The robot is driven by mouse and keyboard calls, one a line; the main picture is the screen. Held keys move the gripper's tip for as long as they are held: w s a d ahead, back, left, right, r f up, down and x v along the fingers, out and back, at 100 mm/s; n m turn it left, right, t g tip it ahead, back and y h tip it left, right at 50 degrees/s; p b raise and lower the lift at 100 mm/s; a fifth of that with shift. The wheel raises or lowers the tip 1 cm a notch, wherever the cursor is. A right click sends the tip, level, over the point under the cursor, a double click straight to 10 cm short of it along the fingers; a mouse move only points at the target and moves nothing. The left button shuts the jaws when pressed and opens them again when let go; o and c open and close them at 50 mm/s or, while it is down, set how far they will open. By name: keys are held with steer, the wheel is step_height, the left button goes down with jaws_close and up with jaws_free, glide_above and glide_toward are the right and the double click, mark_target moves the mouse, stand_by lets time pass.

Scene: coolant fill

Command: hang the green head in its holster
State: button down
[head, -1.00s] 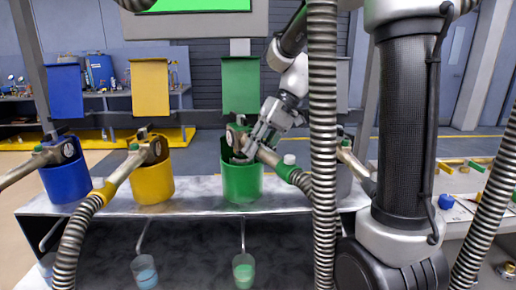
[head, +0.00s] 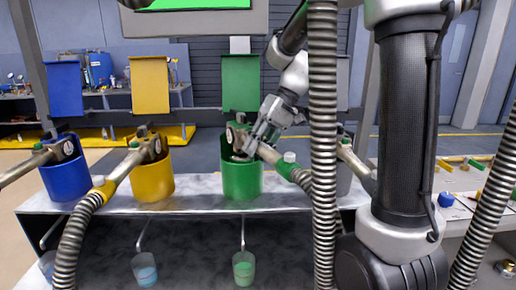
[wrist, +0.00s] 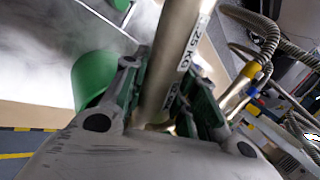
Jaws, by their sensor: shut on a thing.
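The green head (head: 238,140) sits in the mouth of the green holster (head: 242,181), with its pipe and green collar (head: 287,167) sloping out to the right. My gripper (head: 257,143) is shut on the pipe of the green head, just right of the holster's rim. In the wrist view the fingers (wrist: 160,105) close on both sides of the metal pipe (wrist: 180,50), which carries a label. The green holster (wrist: 97,78) shows at the left of that view. How deep the head sits inside the holster is hidden by its wall.
The yellow holster (head: 152,184) and blue holster (head: 67,180) stand to the left, each with its own head. A grey holster is partly hidden at right. Ribbed hoses (head: 323,150) hang close in front. Cups (head: 244,268) stand below the shelf (head: 200,202).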

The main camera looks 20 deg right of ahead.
steer(key=shift+f, duration=1.75)
steer(key=c, duration=1.1)
jaws_free()
steer(key=shift+o, duration=0.2)
steer(key=v, duration=1.2)
steer(key=s+d+f+t+h, duration=0.2)
steer(key=s+d+h, duration=0.1)
steer(key=s, duration=0.6)
steer(key=s+d+f+m+t+h, duration=0.1)
steer(key=s+d+f+t+h, duration=0.1)
steer(key=s, duration=0.8)
steer(key=shift+s+d+t+h, duration=0.25)
steer(key=shift+d+t+h, duration=0.3)
steer(key=shift+h, duration=0.35)
